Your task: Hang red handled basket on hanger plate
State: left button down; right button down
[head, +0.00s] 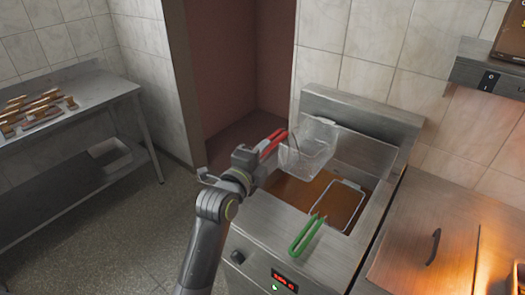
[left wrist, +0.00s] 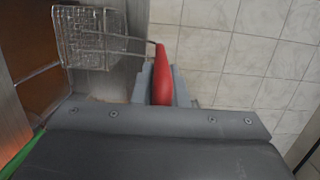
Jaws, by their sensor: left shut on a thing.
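My left gripper (head: 262,165) is shut on the red handle (head: 271,142) of a wire-mesh basket (head: 307,150). The basket is held above the left part of the fryer, in front of its raised steel back plate (head: 362,108), which I take as the hanger plate. The basket looks apart from the plate, though the exact gap is hard to tell. In the left wrist view the red handle (left wrist: 166,72) sits between the fingers (left wrist: 160,92), and the mesh basket (left wrist: 90,36) is at upper left. My right gripper is not in view.
A green-handled basket (head: 307,236) sits in the fryer's brown oil (head: 335,197). A steel lid with a dark handle (head: 433,247) and a glowing grill are at right. A steel table (head: 90,92) with several items stands at far left.

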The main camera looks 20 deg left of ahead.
pick_arm(q)
jog(key=shift+f, duration=0.25)
jog(key=c, duration=1.4)
grip_release()
jog(key=shift+o, duration=0.2)
jog(key=shift+f, duration=0.1)
jog(key=shift+s+a+f+b, duration=0.1)
jog(key=shift+s+b, duration=0.25)
jog(key=shift+s, duration=0.1)
jog(key=s+a, duration=0.3)
jog(key=s, duration=1.3)
jog(key=shift+s, duration=0.15)
